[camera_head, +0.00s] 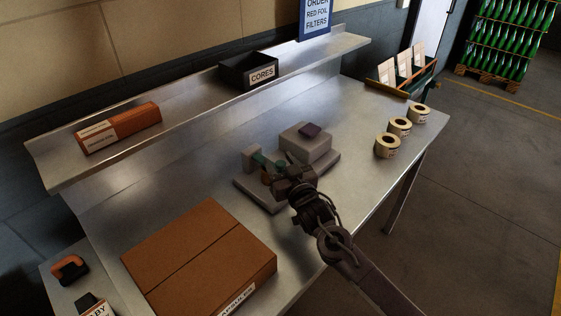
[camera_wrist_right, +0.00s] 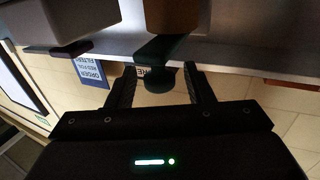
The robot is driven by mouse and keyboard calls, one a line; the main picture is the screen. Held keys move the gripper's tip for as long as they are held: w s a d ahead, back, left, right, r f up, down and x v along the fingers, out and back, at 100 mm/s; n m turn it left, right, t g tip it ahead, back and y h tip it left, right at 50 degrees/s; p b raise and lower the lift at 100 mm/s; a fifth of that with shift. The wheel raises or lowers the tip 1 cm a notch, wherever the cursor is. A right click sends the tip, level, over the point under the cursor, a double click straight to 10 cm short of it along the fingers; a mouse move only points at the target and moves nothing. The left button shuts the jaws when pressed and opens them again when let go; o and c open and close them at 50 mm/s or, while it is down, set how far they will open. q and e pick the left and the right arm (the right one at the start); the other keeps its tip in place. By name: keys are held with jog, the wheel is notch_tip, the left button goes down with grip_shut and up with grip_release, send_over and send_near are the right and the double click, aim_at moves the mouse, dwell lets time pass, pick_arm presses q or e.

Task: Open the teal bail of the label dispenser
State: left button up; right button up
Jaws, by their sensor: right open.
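The label dispenser (camera_head: 306,147) is a pale grey unit on a flat base on the steel table, with a dark piece on top. Its teal bail (camera_head: 259,160) shows as a small strip at the left side, partly hidden by my right gripper (camera_head: 273,177). In the right wrist view, which is upside down, the teal bail (camera_wrist_right: 166,47) ends in a rounded knob between the two open fingers (camera_wrist_right: 159,70). I see a gap on both sides of the knob, so no finger clearly touches it. My left gripper is not in view.
A cardboard box (camera_head: 200,258) lies on the table at the front left. Label rolls (camera_head: 387,146) stand to the right. A shelf behind holds a black CORES bin (camera_head: 248,73) and an orange carton (camera_head: 118,127). The table between dispenser and rolls is clear.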

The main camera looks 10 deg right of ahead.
jog(key=shift+c, duration=0.5)
grip_shut()
jog(key=shift+r, duration=0.1)
